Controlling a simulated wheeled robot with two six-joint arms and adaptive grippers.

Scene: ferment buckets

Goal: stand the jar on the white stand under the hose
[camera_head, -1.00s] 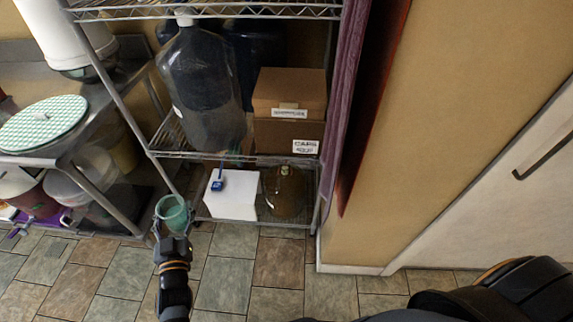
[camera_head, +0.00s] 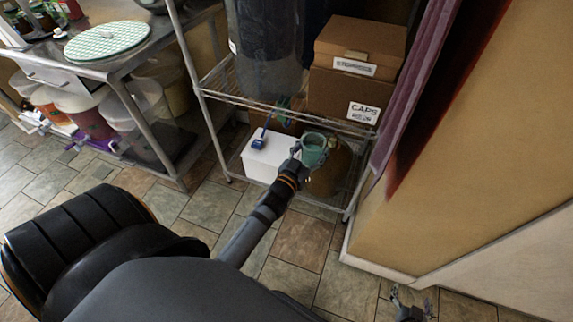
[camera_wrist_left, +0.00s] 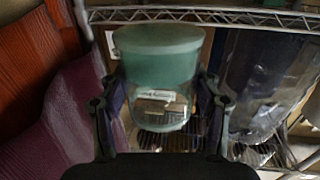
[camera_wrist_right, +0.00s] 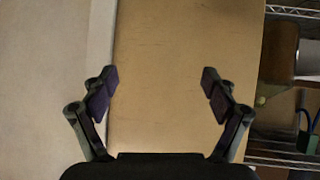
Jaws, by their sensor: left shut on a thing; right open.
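The jar, greenish and translucent (camera_head: 313,146), is held by my left gripper (camera_head: 304,162), in front of the wire shelf. In the left wrist view the jar (camera_wrist_left: 158,60) sits between the two fingers. The white stand (camera_head: 268,158) is a white block on the bottom shelf, just left of the jar in the head view. A small blue piece (camera_head: 258,142) is at its top left, and a thin blue-green hose (camera_head: 267,123) shows above it. The jar is apart from the stand. My right gripper (camera_head: 411,299) is open and empty, low at the right; its fingers (camera_wrist_right: 160,85) face the tan wall.
A brown round jug (camera_head: 331,177) stands right of the stand, partly behind the jar. A metal table (camera_head: 150,60) with buckets is at left. The tiled floor in front is clear.

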